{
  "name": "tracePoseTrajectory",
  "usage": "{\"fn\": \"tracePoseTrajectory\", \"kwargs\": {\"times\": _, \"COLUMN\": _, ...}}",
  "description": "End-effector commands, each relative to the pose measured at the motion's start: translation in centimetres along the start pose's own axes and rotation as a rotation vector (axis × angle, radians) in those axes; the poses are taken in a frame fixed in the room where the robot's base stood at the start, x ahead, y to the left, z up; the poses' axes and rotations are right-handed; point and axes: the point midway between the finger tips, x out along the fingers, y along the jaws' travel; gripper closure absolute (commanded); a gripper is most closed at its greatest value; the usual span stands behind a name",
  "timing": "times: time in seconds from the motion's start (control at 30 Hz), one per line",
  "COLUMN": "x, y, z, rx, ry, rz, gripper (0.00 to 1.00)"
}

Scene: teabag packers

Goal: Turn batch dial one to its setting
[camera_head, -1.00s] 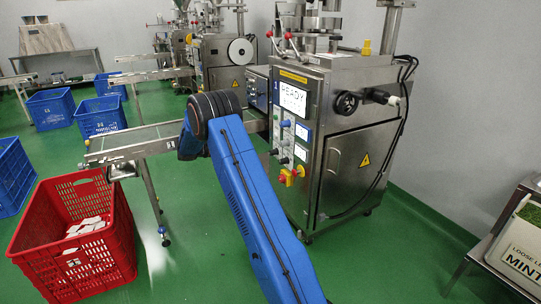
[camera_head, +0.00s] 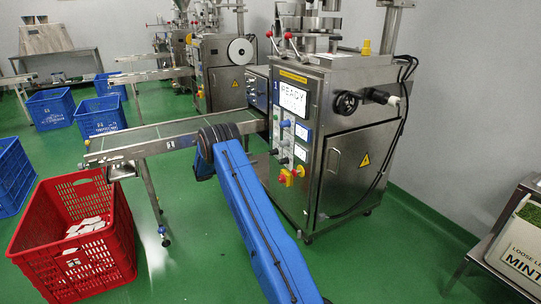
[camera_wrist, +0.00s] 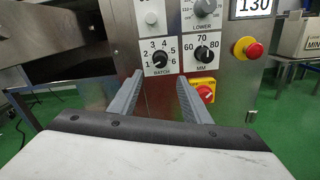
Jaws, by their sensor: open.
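Machine one (camera_head: 345,140), a steel packer with a "READY" screen (camera_head: 293,99), stands right of centre in the head view. In the wrist view its batch dial (camera_wrist: 159,59) is a black knob with a white pointer mark on a white plate numbered 1 to 6. The exact setting is too small to read surely. My gripper (camera_wrist: 158,88) is open and empty, its two grey fingers reaching toward the panel below and either side of the batch dial, apart from it. In the head view my blue arm hides the gripper.
An MM dial (camera_wrist: 203,53), a red-and-yellow rotary switch (camera_wrist: 204,88) and a red stop button (camera_wrist: 252,50) sit right of the batch dial. A LOWER dial (camera_wrist: 204,8) is above. A conveyor (camera_head: 160,136) and red crate (camera_head: 75,245) stand left.

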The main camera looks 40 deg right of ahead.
Motion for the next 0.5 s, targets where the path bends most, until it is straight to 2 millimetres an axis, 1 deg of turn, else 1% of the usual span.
{"fn": "tracePoseTrajectory", "kwargs": {"times": 0.03, "x": 1.0, "y": 0.0, "z": 0.0, "rx": 0.0, "ry": 0.0, "rz": -0.001, "gripper": 0.56}}
{"fn": "tracePoseTrajectory", "kwargs": {"times": 0.1, "x": 2.2, "y": -0.1, "z": 0.0, "rx": 0.0, "ry": 0.0, "rz": -0.002, "gripper": 0.56}}
{"fn": "tracePoseTrajectory", "kwargs": {"times": 0.5, "x": 9.2, "y": 0.0, "z": 0.0, "rx": 0.0, "ry": 0.0, "rz": -0.001, "gripper": 0.56}}
